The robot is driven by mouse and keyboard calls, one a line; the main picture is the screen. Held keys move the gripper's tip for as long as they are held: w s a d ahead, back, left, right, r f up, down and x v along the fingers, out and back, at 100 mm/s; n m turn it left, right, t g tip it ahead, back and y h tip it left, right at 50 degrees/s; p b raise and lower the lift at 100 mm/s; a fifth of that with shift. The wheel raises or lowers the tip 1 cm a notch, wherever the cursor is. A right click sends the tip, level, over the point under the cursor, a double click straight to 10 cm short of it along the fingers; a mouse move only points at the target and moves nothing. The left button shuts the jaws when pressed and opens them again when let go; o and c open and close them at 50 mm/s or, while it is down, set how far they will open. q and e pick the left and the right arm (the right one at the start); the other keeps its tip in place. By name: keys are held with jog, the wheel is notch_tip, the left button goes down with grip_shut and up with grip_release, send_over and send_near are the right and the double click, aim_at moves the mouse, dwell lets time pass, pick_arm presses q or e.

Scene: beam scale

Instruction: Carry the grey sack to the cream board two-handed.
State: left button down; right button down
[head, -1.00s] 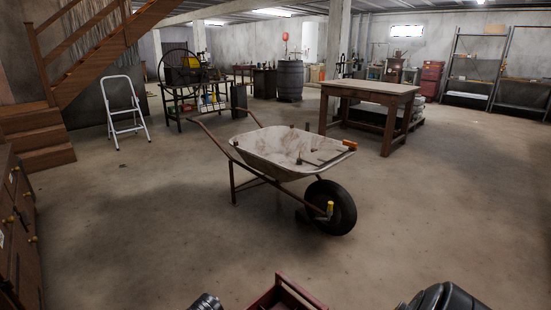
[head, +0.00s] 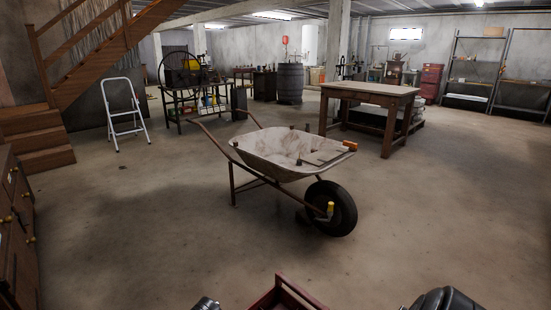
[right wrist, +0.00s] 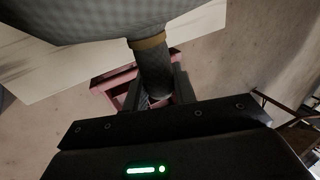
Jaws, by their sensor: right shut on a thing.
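The grey sack (right wrist: 75,28) fills the top of the right wrist view, its woven body cut off by the frame edge. A tan band (right wrist: 148,42) rings its gathered dark neck (right wrist: 152,70). My right gripper (right wrist: 153,90) is shut on this neck. A flat pale surface, seemingly the cream board (right wrist: 50,82), shows behind and below the sack; I cannot tell whether they touch. The head view shows neither the sack nor the board.
A red-brown frame or crate (head: 268,300) stands at the bottom of the head view and shows behind the neck (right wrist: 105,88). A wheelbarrow (head: 285,150) stands ahead on open floor. A wooden table (head: 370,92) is beyond it, drawers (head: 18,225) at left.

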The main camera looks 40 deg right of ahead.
pick_arm(q)
jog(key=c, duration=1.1)
grip_release()
pick_arm(e)
jog(key=shift+r, duration=0.1)
pick_arm(q)
jog(key=shift+o, duration=0.2)
jog(key=shift+s+f, duration=0.15)
pick_arm(e)
jog(key=c, duration=1.4)
grip_release()
jog(key=shift+s, duration=0.1)
jog(key=o, duration=0.3)
pick_arm(q)
jog(key=o, duration=1.1)
jog(key=shift+c, duration=0.2)
pick_arm(e)
jog(key=shift+o, duration=0.2)
pick_arm(q)
jog(key=shift+r, duration=0.2)
jog(key=p+v, duration=1)
jog(key=p, duration=0.4)
pick_arm(e)
notch_tip(320, 180, up, 14)
